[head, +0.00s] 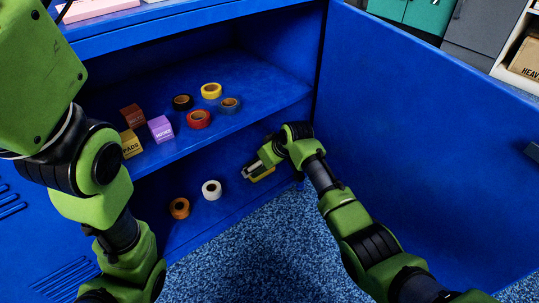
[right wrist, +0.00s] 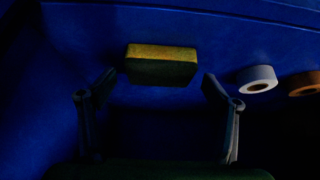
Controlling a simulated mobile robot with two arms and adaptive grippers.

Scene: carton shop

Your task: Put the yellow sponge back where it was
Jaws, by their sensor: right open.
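The yellow sponge (right wrist: 161,64) lies on the lower shelf (head: 225,215) of the blue cabinet, with a yellow top and dark front side. In the right wrist view it sits just ahead of and between the spread fingers of my right gripper (right wrist: 160,84), with a gap on each side. In the head view my right gripper (head: 254,171) reaches into the lower compartment, and only a yellow strip of the sponge (head: 264,175) shows beside the fingers. My left arm is at the left, and its gripper is not seen.
White tape (head: 211,182) and orange tape (head: 179,200) lie left of the sponge. The upper shelf (head: 262,82) holds several tape rolls and small boxes, including a purple box (head: 160,129). The open blue door (head: 420,130) stands right of my right arm.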

